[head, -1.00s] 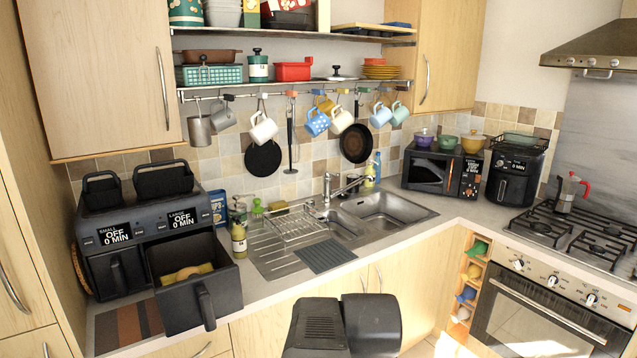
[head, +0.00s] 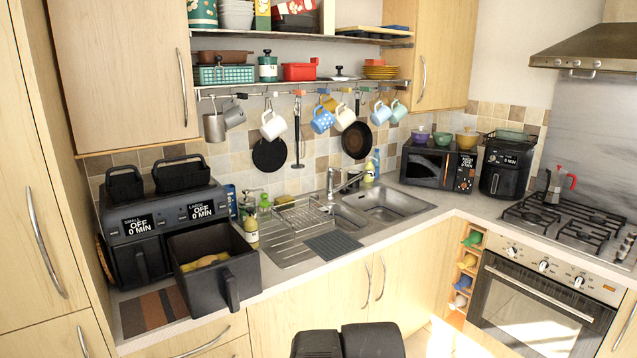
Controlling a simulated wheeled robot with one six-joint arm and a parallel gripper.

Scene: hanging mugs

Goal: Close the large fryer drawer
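The black double air fryer (head: 165,215) stands on the counter at the left in the head view. Its large drawer (head: 225,283) is on the right side and is pulled out toward me, with its handle (head: 232,292) at the front. Yellow-brown food lies inside the drawer. The small drawer (head: 142,264) on the left sits in the fryer body. Both displays read OFF and 0 MIN. Dark parts of my arm show at the bottom edge, well away from the drawer. My gripper's fingers are not visible.
A bottle (head: 250,228) and the sink's drainboard (head: 285,245) are right of the open drawer. A striped mat (head: 155,312) lies on the counter in front of the small drawer. A tall cupboard (head: 45,190) borders the left. The microwave (head: 438,168) is farther right.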

